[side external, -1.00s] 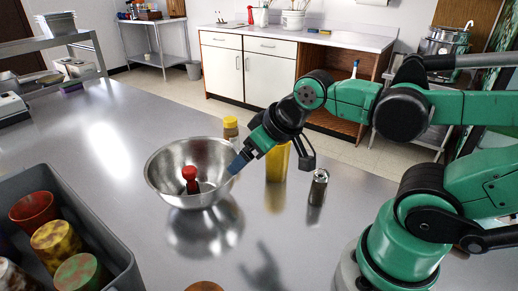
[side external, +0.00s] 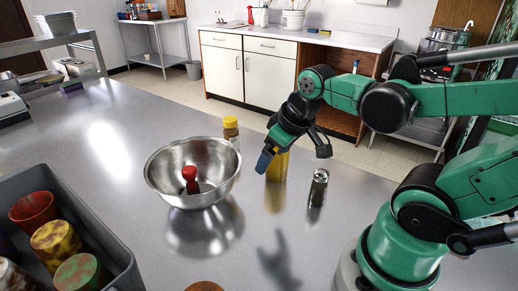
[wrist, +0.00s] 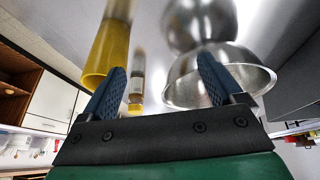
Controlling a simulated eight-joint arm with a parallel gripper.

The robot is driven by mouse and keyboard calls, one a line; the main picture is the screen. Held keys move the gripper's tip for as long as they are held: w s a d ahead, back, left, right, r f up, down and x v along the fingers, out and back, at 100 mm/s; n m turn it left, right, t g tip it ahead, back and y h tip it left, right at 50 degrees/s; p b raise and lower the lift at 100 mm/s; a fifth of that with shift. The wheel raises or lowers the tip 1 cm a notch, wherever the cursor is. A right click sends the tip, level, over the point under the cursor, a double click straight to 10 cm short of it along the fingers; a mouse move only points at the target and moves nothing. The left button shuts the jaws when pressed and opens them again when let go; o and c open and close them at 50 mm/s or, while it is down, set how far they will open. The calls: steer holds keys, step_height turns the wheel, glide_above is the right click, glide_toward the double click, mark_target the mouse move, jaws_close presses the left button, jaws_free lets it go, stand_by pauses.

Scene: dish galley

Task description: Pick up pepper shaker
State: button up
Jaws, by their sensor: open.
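The likely pepper shaker (side external: 318,188), small and dark with a shiny metal top, stands upright on the steel counter to the right of the yellow cylinder. It is not visible in the wrist view. My gripper (side external: 265,160) is above the counter, left of the shaker and apart from it, overlapping the top of the yellow cylinder in the side view. In the wrist view my gripper (wrist: 160,82) shows two blue fingers spread apart with nothing between them that I can see held.
A steel bowl (side external: 160,178) holds a red-topped item (side external: 190,178). A yellow cylinder (side external: 277,168) and a yellow-capped bottle (side external: 231,130) stand near it; both also show in the wrist view. A grey bin (side external: 120,262) with several cups is front left.

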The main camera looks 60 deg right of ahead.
mark_target(322, 170)
steer(key=s+d+f+g, duration=0.1)
steer(key=s+d, duration=0.1)
steer(key=s+d+f+g, duration=0.1)
steer(key=s+d+g, duration=0.1)
steer(key=s+d+f+m+g, duration=0.1)
steer(key=s+d, duration=0.1)
steer(key=d, duration=0.1)
steer(key=shift+s+y, duration=0.25)
steer(key=shift+y, duration=0.15)
steer(key=shift+s+d+f+g, duration=0.1)
steer(key=shift+s+d+g, duration=0.1)
steer(key=shift+g, duration=0.1)
steer(key=shift+a+f, duration=0.1)
steer(key=shift+f, duration=2.55)
jaws_close()
